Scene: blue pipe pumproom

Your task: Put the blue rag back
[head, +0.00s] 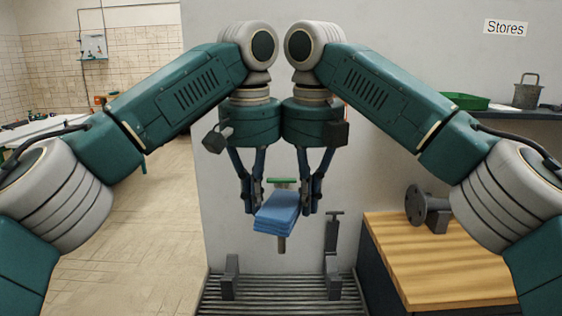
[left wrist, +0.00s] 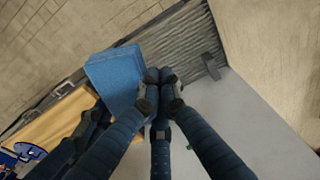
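The folded blue rag (head: 277,211) is in the air between my two grippers in the head view, tilted towards me. It also shows in the left wrist view (left wrist: 112,76), left of my left fingertips. My left gripper (head: 252,205) is at the rag's left edge; its fingertips (left wrist: 159,78) are together, with the rag beside them rather than visibly between them. My right gripper (head: 309,205) is at the rag's right edge and looks shut on it. The exact grip is partly hidden.
A slatted metal stand (head: 281,292) with dark uprights is below the rag. A green-handled object (head: 283,183) is partly hidden behind the rag. A wooden bench (head: 430,265) with a dark flanged part (head: 427,208) is right. A shelf with a green tray (head: 466,101) and bucket (head: 527,94) is back right.

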